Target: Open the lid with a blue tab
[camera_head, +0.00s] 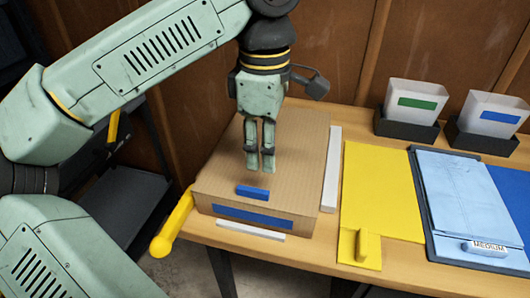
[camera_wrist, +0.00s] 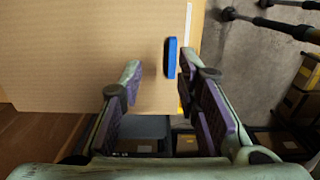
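A cardboard box (camera_head: 300,140) with a flat closed lid stands on the wooden table. A small blue tab (camera_head: 252,192) sits on the lid near its front edge, and a blue strip (camera_head: 255,217) is on the front face. My gripper (camera_head: 260,170) points down over the lid, just behind the tab in the head view. In the wrist view, my gripper (camera_wrist: 170,75) has its fingers apart with nothing between them. The tab (camera_wrist: 170,57) shows beyond the fingertips, closer to the right finger, against the brown lid (camera_wrist: 80,50). I cannot tell how high the fingertips are above the lid.
A yellow handle (camera_head: 172,228) sticks out at the table's left front corner. White strips (camera_head: 332,170) lie beside the box. To the right are a yellow folder (camera_head: 382,190), a blue clipboard (camera_head: 460,195) and two white bins (camera_head: 412,98) in black holders. A wooden wall stands behind.

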